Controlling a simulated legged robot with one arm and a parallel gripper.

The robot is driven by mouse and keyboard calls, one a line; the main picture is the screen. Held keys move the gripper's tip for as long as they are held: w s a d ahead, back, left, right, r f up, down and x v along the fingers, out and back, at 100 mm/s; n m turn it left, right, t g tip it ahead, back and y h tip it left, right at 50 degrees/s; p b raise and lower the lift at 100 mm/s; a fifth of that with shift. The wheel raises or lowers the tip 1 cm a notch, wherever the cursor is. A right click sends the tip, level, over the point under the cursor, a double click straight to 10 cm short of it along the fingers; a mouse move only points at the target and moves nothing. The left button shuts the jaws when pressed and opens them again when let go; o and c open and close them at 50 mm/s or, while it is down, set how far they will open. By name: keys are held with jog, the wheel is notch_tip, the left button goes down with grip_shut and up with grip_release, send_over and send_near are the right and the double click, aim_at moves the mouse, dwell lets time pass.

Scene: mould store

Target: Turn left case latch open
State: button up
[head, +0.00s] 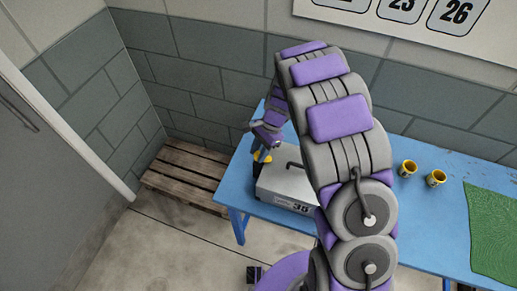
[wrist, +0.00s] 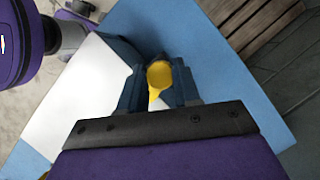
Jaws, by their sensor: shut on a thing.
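The case (head: 286,184) is a pale grey box with a dark handle on top and a number label on its front. It stands on the blue table, and its pale surface also shows in the wrist view (wrist: 72,88). The left case latch (wrist: 159,76) is yellow, with a round end and a narrow tail. My gripper (wrist: 158,84) is shut on this latch, one dark finger on each side. My arm hides part of the case's right side.
The blue table (head: 419,221) runs to the right, with two yellow cups (head: 407,169) and a green mat (head: 490,230) on it. A wooden pallet (head: 187,172) lies on the floor left of the table. A brick wall stands behind.

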jog(key=n+p, duration=0.1)
jog(key=n, duration=0.1)
jog(key=n+h+p, duration=0.1)
jog(key=n+g, duration=0.1)
jog(key=n, duration=0.1)
jog(key=shift+w+a+r+n+h+p, duration=0.1)
jog(key=shift+w+r+n+h+p, duration=0.05)
jog(key=shift+w+n+h+p, duration=0.2)
jog(key=n+h+p, duration=0.1)
jog(key=n, duration=0.1)
jog(key=shift+n, duration=0.35)
jog(key=n+h+p, duration=0.1)
jog(key=n, duration=0.2)
jog(key=shift+a+g, duration=0.2)
jog(key=shift+g, duration=0.1)
jog(key=shift+a+n+h+p, duration=0.1)
jog(key=shift+n+h+p, duration=0.75)
jog(key=shift+n, duration=1.25)
jog(key=shift+s, duration=0.1)
jog(key=o, duration=1)
jog(key=shift+o, duration=0.2)
